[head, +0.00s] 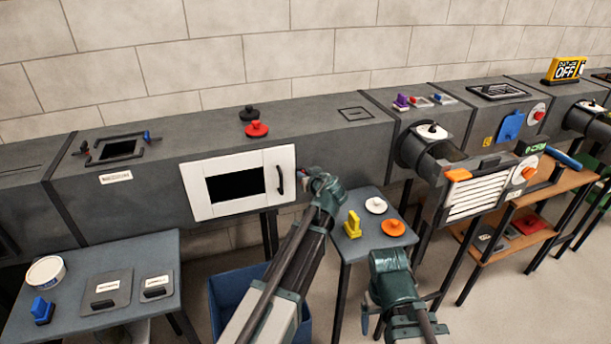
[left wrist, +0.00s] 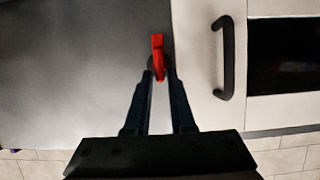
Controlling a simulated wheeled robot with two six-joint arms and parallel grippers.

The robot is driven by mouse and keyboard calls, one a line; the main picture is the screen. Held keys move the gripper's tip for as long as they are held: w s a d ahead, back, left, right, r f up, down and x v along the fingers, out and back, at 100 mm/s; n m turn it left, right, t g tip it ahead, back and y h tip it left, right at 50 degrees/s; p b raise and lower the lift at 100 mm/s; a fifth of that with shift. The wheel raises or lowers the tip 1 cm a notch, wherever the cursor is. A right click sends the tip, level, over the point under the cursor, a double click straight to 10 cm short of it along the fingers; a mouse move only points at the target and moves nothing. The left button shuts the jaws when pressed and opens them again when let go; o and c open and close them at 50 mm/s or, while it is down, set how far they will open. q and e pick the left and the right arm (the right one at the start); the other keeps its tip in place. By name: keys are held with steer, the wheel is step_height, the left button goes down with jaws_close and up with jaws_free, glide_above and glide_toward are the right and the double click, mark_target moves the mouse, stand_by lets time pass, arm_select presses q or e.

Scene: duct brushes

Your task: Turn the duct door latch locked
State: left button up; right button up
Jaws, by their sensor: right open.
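The duct door (head: 215,205) is white with a dark window and a black handle (head: 280,180). It lies flush in the grey duct. The left wrist view sees it inverted, with the handle (left wrist: 225,58) on the right. The red latch (left wrist: 157,50) sits on grey duct metal beside the door's edge, its red arm pointing up in that view. My left gripper (left wrist: 160,76) has its fingertips on either side of the latch's near end, shut on it. In the head view my left gripper (head: 316,178) hides most of the latch. My right gripper (head: 388,258) is open, low before the small table.
A small table (head: 368,262) holds a yellow block and white and orange knobbed discs. A blue bin (head: 222,290) stands below the door. The left table (head: 130,255) bears plates and a tub. A louvred vent (head: 472,195) projects at the right.

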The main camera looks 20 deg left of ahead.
arm_select(q)
jaws_close()
steer(key=shift+w+d+y, duration=0.1)
steer(key=shift+y, duration=0.2)
steer(key=shift+w+d+f+m+g+y+b, duration=0.15)
steer(key=shift+d+f+m+g+y+b, duration=0.2)
steer(key=shift+m+y+b, duration=1.25)
steer(key=shift+w+d+f+m+g+y+b, duration=0.15)
steer(key=shift+f+m+y+b, duration=0.45)
steer(key=shift+m+b, duration=1.85)
steer(key=shift+w+d+f+m+g+y+b, duration=0.3)
steer(key=shift+m+y+b, duration=1.05)
steer(key=shift+m, duration=1.3)
steer(key=shift+s, duration=0.1)
steer(key=shift+r, duration=0.1)
steer(key=shift+o, duration=2.1)
jaws_free()
